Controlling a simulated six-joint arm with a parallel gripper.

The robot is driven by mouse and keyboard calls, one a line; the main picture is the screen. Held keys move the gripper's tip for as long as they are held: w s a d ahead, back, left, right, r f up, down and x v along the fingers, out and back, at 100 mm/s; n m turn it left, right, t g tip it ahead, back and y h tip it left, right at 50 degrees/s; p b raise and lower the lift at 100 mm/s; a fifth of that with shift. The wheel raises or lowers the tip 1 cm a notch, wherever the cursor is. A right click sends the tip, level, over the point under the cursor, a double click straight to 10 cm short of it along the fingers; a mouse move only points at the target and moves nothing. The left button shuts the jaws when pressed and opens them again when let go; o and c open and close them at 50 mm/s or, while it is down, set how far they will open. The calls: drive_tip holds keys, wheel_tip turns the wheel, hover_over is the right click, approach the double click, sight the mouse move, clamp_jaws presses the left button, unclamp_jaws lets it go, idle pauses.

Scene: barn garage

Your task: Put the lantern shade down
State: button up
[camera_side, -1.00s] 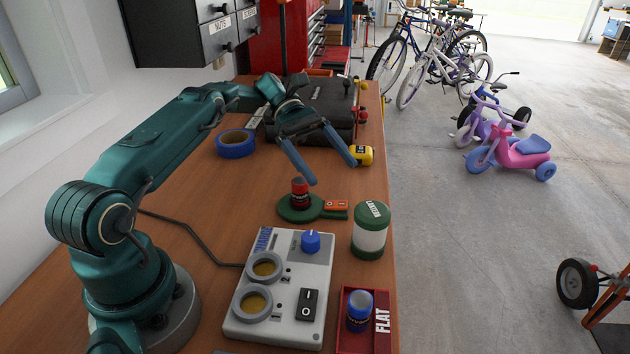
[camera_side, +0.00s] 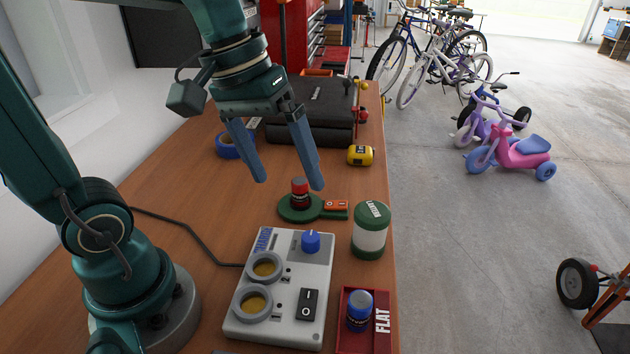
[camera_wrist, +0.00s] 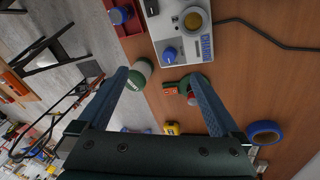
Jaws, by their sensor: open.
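The lantern shade (camera_side: 370,232), a white cylinder with a green top and bottom, stands upright on the bench near its right edge. It also shows in the wrist view (camera_wrist: 141,72). The green lantern base (camera_side: 289,211) lies to its left, with a red-topped battery (camera_side: 299,192) upright on it and an orange switch on its arm. My gripper (camera_side: 290,184) is open and empty above and just behind the base, its fingers pointing down. In the wrist view, my gripper (camera_wrist: 160,78) has the base and part of the shade showing between its spread fingers.
The grey charger (camera_side: 285,280) has two empty-looking round sockets and a blue knob. The red FLAT tray (camera_side: 380,345) holds a blue-topped battery (camera_side: 359,310). Blue tape (camera_side: 228,150), a yellow tape measure (camera_side: 360,155) and a black case (camera_side: 330,105) lie behind.

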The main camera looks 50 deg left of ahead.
drive_tip(key=s+f+m+t+y, duration=0.1)
drive_tip(key=s+f+m+t, duration=0.1)
drive_tip(key=s+m+t, duration=0.1)
drive_tip(key=shift+s+a+f+m+y, duration=0.15)
drive_tip(key=shift+s+a+m+y, duration=0.25)
drive_tip(key=shift+s+m, duration=0.7)
